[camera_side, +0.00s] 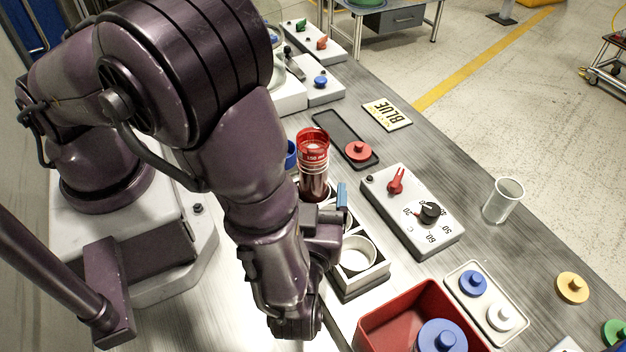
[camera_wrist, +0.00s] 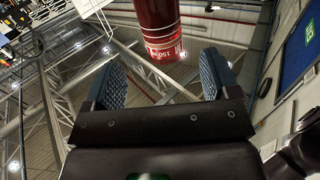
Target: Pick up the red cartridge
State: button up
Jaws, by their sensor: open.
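The red cartridge (camera_side: 313,165) is a clear cylinder with a red top band and dark red contents. It stands upright in a rack with round holders (camera_side: 360,268), its lower end partly hidden by my arm. My gripper (camera_side: 342,196) is just right of the cartridge in the side view, with one blue pad showing. In the wrist view, my gripper (camera_wrist: 162,78) is open with its two blue-padded fingers apart. The red cartridge (camera_wrist: 158,30) lies beyond the fingertips, in line with the gap. No contact with it shows.
A control box (camera_side: 412,212) with a red lever and black knob stands right of the rack. A red bin (camera_side: 375,330) holding a blue-capped item is at the front. A black tray (camera_side: 335,125) with a red cap lies behind. A clear beaker (camera_side: 502,202) stands at right.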

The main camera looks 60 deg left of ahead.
aim_at(312, 167)
jog(key=x, duration=0.8)
jog(key=shift+a+f, duration=0.15)
jog(key=shift+a, duration=0.15)
jog(key=c, duration=1.3)
jog(key=shift+c, duration=0.5)
